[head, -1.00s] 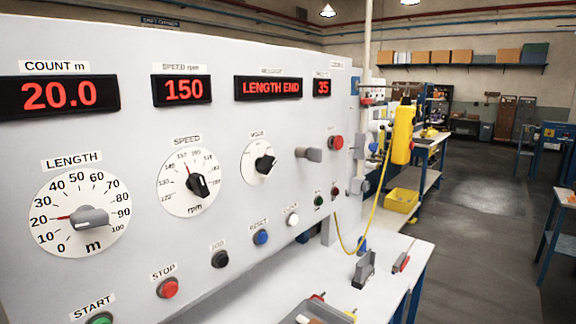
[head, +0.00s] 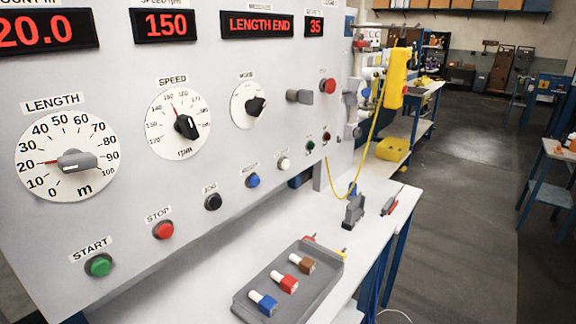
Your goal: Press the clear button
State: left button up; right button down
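A grey control panel (head: 120,185) fills the left and middle of the head view. A row of buttons runs along its lower part: green START (head: 98,265), red STOP (head: 163,230), a black button (head: 213,202), a blue button (head: 253,181) and a white button (head: 284,163). The label above the white button is too small to read for sure, so I cannot confirm which button is clear. The display (head: 257,24) reads LENGTH END. Neither of my grippers is in view.
A white bench (head: 225,275) juts out below the panel. A grey tray (head: 328,275) on it holds blue, red and brown pieces. A yellow pendant (head: 396,78) hangs on a yellow cable at the panel's right end. Open floor lies to the right.

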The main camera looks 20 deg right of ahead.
aim_at(286, 164)
jog(key=i+l+u, duration=0.15)
jog(key=l+u, duration=0.15)
jog(key=i+l+u, duration=0.1)
jog(key=l+u, duration=0.2)
jog(key=l, duration=0.25)
jog(key=l+u, duration=0.35)
jog(key=l, duration=0.15)
jog(key=i, duration=0.05)
